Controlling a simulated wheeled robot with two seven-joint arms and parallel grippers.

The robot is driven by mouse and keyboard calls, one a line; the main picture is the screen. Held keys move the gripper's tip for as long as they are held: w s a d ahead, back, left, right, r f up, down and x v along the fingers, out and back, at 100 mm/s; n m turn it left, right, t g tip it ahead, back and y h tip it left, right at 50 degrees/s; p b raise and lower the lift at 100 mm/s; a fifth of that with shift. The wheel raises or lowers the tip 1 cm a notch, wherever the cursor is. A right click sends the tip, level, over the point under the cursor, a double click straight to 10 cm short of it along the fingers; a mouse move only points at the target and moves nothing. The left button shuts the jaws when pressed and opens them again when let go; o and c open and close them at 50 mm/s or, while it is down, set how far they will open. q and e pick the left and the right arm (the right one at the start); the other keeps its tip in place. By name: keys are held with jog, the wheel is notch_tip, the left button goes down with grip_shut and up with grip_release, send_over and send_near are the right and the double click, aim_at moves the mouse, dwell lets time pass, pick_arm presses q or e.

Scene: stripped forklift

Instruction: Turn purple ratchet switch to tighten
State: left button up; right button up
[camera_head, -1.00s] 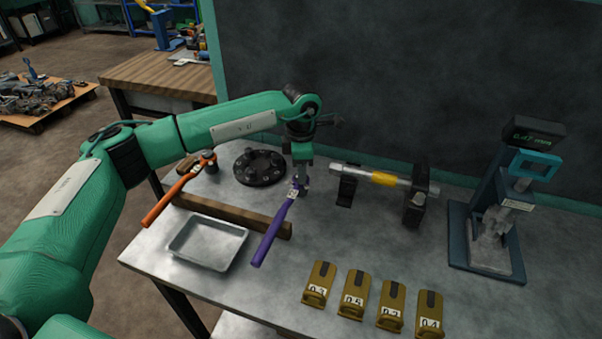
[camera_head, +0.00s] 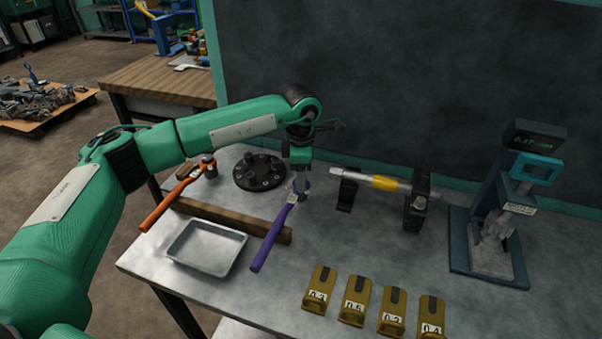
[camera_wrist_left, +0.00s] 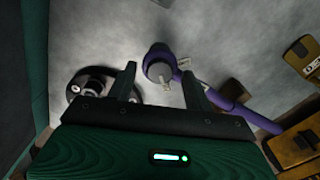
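The purple ratchet (camera_head: 273,238) lies on the metal bench, its handle leaning over the end of a wooden block. Its round head (camera_wrist_left: 158,60) and a small pale switch lever (camera_wrist_left: 166,82) show in the left wrist view. My left gripper (camera_wrist_left: 159,72) is open, pointing down at the ratchet head, with one finger on each side of the head in that view. It also shows in the head view (camera_head: 299,186). I cannot tell if a finger touches the switch. My right gripper is not in view.
An orange ratchet (camera_head: 172,205), a black round flange (camera_head: 259,171) and a metal tray (camera_head: 207,247) are at the left. A shaft on black stands (camera_head: 384,183), several brass tags (camera_head: 355,300) and a blue tester (camera_head: 487,235) are at the right. A dark wall stands behind.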

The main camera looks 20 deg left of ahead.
pick_arm(q)
notch_tip(320, 180, up, 14)
jog(key=shift+b, duration=0.4)
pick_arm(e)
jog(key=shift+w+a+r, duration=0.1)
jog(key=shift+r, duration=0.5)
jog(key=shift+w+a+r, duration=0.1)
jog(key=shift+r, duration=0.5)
pick_arm(q)
jog(key=shift+f, duration=0.1)
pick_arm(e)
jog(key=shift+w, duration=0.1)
